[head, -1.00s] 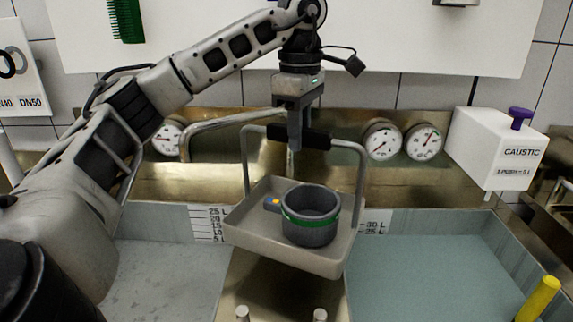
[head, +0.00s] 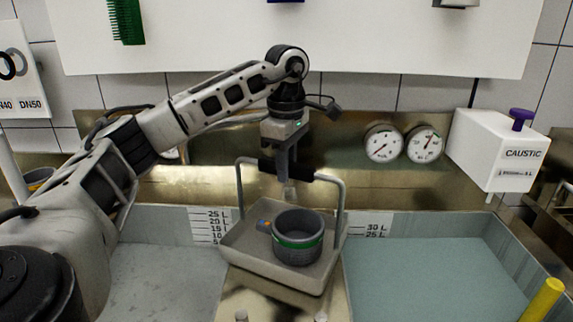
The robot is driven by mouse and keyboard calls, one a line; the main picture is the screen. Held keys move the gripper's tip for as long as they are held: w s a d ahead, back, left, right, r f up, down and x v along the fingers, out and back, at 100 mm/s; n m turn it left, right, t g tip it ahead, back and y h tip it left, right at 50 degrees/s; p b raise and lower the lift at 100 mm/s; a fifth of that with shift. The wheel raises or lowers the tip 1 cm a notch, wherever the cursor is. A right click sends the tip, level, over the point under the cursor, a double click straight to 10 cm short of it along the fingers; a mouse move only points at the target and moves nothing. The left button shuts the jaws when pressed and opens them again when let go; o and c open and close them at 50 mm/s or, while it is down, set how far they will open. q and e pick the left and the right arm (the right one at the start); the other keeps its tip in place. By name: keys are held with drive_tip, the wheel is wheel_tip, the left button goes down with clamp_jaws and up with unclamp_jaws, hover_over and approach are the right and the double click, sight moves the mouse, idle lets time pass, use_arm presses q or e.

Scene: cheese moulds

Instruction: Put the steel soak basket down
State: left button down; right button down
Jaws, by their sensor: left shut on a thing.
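The steel soak basket (head: 245,262) is a shallow grey tray with a tall bail handle and a black grip (head: 265,167). A dark grey ring-shaped mould with a green band (head: 298,240) sits in it, with a small grey tab with orange and blue marks beside it. My left gripper (head: 288,180) is shut on the black grip from above. The basket is over the metal strip between the two sinks; I cannot tell whether its underside touches the strip. My right gripper is not in the head view.
The left sink (head: 165,285) and the right sink (head: 430,275), which holds bluish liquid, flank the strip. Two gauges (head: 384,143) are on the back panel. A white caustic box (head: 497,150) and a yellow post (head: 541,300) stand at the right.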

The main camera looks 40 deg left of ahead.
use_arm(q)
drive_tip(key=shift+f, duration=0.1)
drive_tip(key=c, duration=1.3)
unclamp_jaws()
drive_tip(key=shift+o, duration=0.2)
wheel_tip(320, 180, up, 12)
drive_tip(key=shift+p, duration=0.45)
